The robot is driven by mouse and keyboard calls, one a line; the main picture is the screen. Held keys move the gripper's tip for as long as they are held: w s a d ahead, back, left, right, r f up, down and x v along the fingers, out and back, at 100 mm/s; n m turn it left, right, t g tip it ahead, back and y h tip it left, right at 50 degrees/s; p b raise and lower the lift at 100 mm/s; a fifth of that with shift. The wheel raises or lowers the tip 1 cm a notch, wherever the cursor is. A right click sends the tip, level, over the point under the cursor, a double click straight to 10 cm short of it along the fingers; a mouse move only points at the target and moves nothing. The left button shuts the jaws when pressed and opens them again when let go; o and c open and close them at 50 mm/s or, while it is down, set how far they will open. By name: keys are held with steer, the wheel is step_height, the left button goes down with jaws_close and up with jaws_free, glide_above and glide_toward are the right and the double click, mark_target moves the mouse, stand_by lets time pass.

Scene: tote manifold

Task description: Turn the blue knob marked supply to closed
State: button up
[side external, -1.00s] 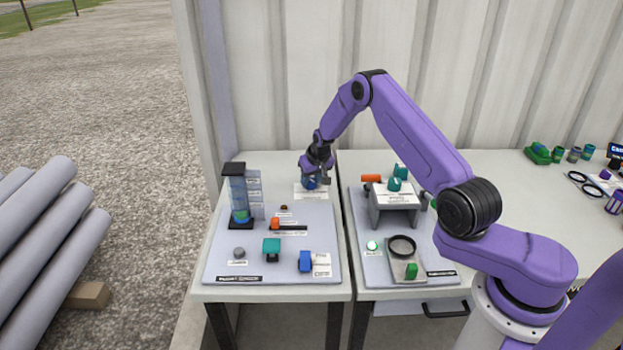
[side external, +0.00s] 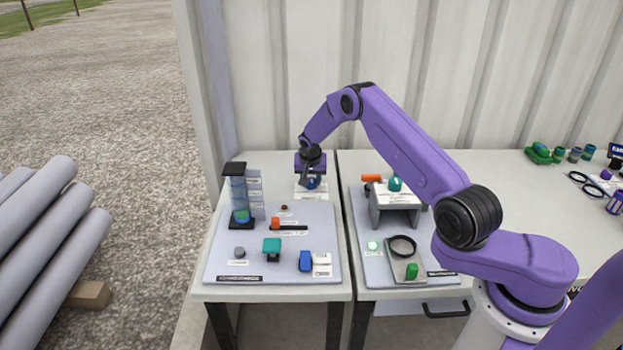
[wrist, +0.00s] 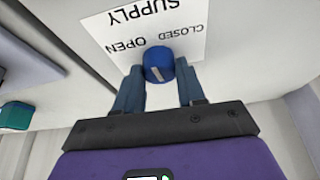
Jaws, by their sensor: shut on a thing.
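The blue knob (wrist: 158,62) is round, with a short pale mark on its face. It stands on a white label (wrist: 188,16) reading SUPPLY, OPEN and CLOSED, upside down in the wrist view. OPEN is printed left of CLOSED there. My gripper (wrist: 158,76) is shut on the knob, one finger on each side. In the side view my gripper (side external: 312,178) is at the back of the left board, and the blue knob (side external: 312,184) shows just under it. I cannot tell exactly which word the mark points to.
A clear column (side external: 237,188) with blue-green at its bottom stands left of the gripper. A grey stand (side external: 395,206) is on the right board.

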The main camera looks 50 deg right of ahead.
steer(key=m, duration=0.2)
steer(key=m+g+h, duration=0.1)
steer(key=m, duration=0.1)
steer(key=shift+w+m+g, duration=0.15)
steer(key=shift+m+g, duration=0.15)
steer(key=shift+a+m+g, duration=0.1)
steer(key=shift+m+g, duration=0.6)
steer(key=shift+m, duration=1.2)
steer(key=o, duration=1)
steer(key=shift+o, duration=0.2)
steer(key=shift+w, duration=0.1)
steer(key=v, duration=1.7)
steer(key=shift+a, duration=0.15)
steer(key=shift+r, duration=0.1)
